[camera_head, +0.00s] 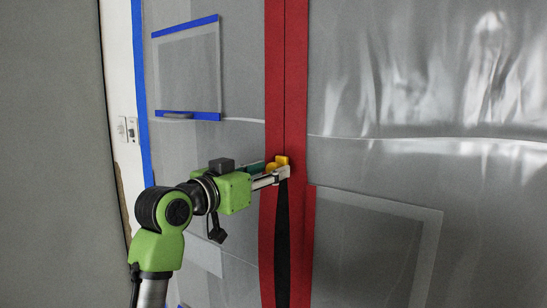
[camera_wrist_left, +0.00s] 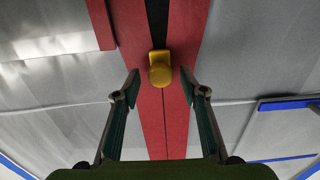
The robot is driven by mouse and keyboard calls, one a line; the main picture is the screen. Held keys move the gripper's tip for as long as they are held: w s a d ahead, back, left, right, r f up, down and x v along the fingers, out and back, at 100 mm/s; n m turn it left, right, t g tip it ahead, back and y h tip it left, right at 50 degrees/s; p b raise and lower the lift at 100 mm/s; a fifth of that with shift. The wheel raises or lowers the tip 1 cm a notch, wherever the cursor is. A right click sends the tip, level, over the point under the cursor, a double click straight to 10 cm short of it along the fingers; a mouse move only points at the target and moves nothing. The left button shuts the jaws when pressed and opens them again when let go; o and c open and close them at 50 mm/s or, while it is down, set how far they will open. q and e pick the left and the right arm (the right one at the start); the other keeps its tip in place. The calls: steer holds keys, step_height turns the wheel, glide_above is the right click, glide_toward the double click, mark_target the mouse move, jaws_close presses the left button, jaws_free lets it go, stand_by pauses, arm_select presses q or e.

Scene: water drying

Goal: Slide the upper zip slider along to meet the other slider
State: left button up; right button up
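The yellow zip slider (camera_head: 282,160) sits on the red zip strip (camera_head: 286,80) in the head view, right at my left gripper's tips. My left gripper (camera_head: 280,172) comes in from the left and partly hides it. In the left wrist view the yellow slider (camera_wrist_left: 159,68) lies between and just past the two fingertips of my left gripper (camera_wrist_left: 160,82). The fingers are open, with a gap on each side of the slider. The zip is closed above the slider, and a dark gap (camera_head: 283,245) opens below it. I cannot make out a second, separate slider.
Grey translucent plastic sheeting (camera_head: 430,100) spreads on both sides of the strip. A clear panel (camera_head: 188,70) with blue tape hangs at upper left, and another panel (camera_head: 385,245) is at lower right. A white wall strip with switches (camera_head: 127,128) stands at left.

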arm_select(q)
steer(key=shift+p+x, duration=0.3)
steer(key=shift+x, duration=0.55)
steer(key=shift+w+d, duration=0.15)
steer(key=shift+w, duration=0.05)
